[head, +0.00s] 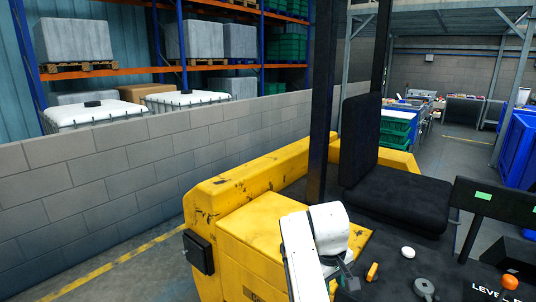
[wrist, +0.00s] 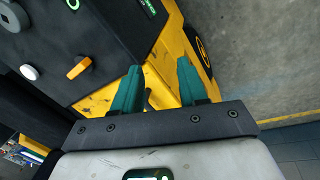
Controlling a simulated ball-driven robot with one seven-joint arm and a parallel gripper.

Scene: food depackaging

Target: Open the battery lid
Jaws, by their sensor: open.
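A yellow industrial truck (head: 290,165) with scuffed paint fills the middle of the head view. A flat yellow panel (head: 250,222) on its near side may be the battery lid; its edges are partly hidden by my white arm. My gripper (wrist: 158,66) shows two teal fingers, spread apart with nothing held. It is over a yellow surface (wrist: 161,80) beside the dark console. A small dark part (wrist: 148,98) shows between the fingers; I cannot tell whether it is a handle. In the head view the gripper is mostly hidden by the arm.
The dark console carries an orange knob (head: 372,271), a white button (head: 408,252), a grey knob (head: 424,287) and an orange ball (head: 510,282). A black seat (head: 400,195) and dark post (head: 321,100) stand behind. A grey block wall (head: 100,170) runs along the left, with floor between.

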